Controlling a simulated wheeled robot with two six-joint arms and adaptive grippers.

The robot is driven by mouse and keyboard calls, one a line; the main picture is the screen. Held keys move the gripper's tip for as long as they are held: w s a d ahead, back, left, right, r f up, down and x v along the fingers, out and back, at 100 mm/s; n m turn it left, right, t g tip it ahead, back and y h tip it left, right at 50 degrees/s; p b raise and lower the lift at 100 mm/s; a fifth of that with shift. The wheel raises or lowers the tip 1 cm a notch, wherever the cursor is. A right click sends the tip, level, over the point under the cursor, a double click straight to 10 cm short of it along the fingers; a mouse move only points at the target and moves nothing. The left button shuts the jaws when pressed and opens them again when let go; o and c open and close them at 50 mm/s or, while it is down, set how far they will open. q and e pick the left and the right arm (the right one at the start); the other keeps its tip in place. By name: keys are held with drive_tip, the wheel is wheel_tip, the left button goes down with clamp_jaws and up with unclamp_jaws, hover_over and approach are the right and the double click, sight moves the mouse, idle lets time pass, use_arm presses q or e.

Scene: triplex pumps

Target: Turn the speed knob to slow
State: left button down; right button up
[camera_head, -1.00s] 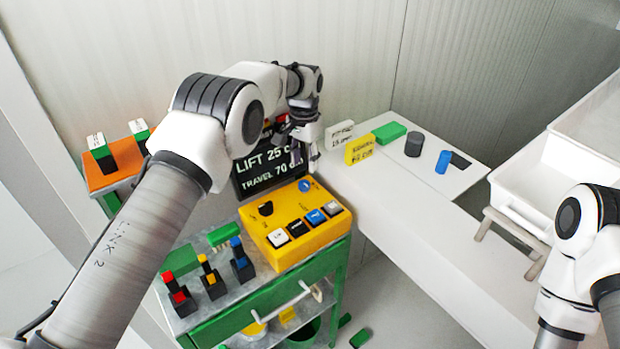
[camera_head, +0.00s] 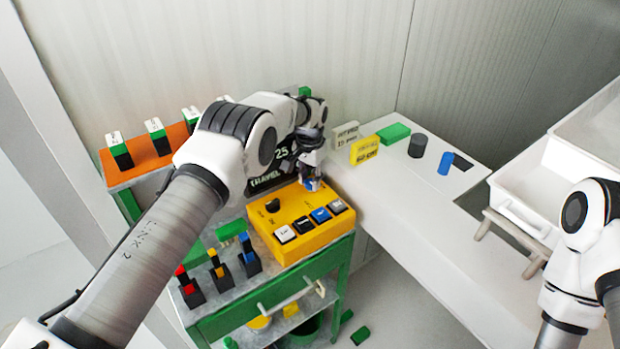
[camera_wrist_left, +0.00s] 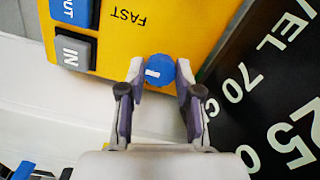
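The yellow control box (camera_head: 283,212) stands on the green cart, with a blue speed knob at its far right corner. In the left wrist view the knob (camera_wrist_left: 160,70) is round and blue with a short white mark pointing left in the picture. The word FAST (camera_wrist_left: 128,16) is upside down on the box near it. My left gripper (camera_head: 311,185) is down over that corner and mostly covers the knob in the head view. Its fingertips (camera_wrist_left: 160,73) stand on either side of the knob, seemingly with narrow gaps. My right gripper is out of view.
A black LIFT/TRAVEL sign (camera_head: 264,180) stands just behind the box. Push buttons (camera_head: 302,225) line the box's near edge, and a black knob (camera_head: 272,204) sits at its left. Three switches (camera_head: 217,265) stand to the left. The white bench (camera_head: 400,215) is to the right.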

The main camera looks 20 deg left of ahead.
use_arm(q)
drive_tip(key=shift+f, duration=0.1)
drive_tip(key=shift+f+n+b, duration=0.1)
drive_tip(key=shift+n+b, duration=1.15)
drive_tip(key=shift+n, duration=0.15)
drive_tip(key=shift+n+b, duration=0.4)
drive_tip(key=shift+n, duration=0.4)
drive_tip(key=n, duration=0.2)
drive_tip(key=shift+n+b, duration=0.4)
drive_tip(key=n, duration=0.5)
drive_tip(key=shift+b, duration=0.35)
drive_tip(key=n, duration=0.5)
drive_tip(key=shift+n, duration=0.4)
